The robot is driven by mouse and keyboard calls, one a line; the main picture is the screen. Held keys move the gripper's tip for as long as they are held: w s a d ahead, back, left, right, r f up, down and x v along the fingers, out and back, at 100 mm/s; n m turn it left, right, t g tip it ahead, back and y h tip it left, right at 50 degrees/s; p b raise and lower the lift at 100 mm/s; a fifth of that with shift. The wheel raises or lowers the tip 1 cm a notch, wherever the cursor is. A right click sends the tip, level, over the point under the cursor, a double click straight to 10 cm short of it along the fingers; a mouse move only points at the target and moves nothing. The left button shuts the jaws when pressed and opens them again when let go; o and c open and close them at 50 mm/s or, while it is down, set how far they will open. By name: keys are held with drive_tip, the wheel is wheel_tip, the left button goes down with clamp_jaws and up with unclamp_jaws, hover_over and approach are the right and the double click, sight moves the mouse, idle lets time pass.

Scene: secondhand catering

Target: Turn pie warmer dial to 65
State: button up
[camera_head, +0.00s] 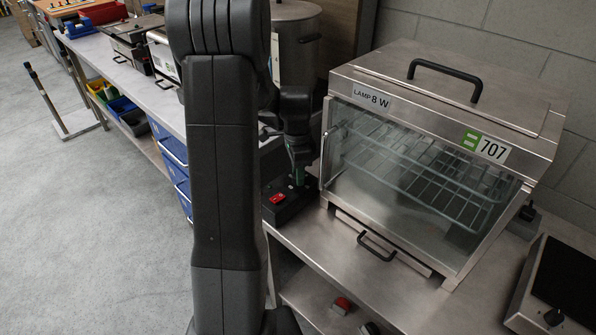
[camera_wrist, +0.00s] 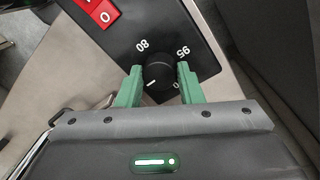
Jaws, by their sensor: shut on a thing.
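The pie warmer (camera_head: 430,150) is a steel cabinet with a glass front, at the right of the head view. A black control box (camera_head: 284,212) with a red switch (camera_head: 278,198) stands at its left side. In the wrist view, the round black dial (camera_wrist: 158,74) sits on the black panel (camera_wrist: 205,62), with 80 at its upper left and 95 at its upper right. Its white mark points to the lower left. My gripper (camera_wrist: 159,82) is shut on the dial, one green finger on each side. Any number by the mark is hidden. In the head view my gripper (camera_head: 299,168) is above the box.
A red rocker switch (camera_wrist: 97,10) marked 0 lies on the panel at the upper left of the wrist view. A hob (camera_head: 560,285) stands right of the warmer, and a large steel pot (camera_head: 297,45) behind my arm. Open floor (camera_head: 80,220) lies left.

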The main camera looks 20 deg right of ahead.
idle(0.5)
drive_tip(key=o, duration=1)
drive_tip(key=r, duration=1.4)
drive_tip(key=shift+w+d, duration=0.1)
drive_tip(key=shift+w, duration=0.3)
drive_tip(key=shift+f, duration=0.15)
drive_tip(key=f, duration=1.3)
drive_tip(key=shift+s+f, duration=0.35)
drive_tip(key=shift+s, duration=0.05)
drive_tip(key=shift+r, duration=0.1)
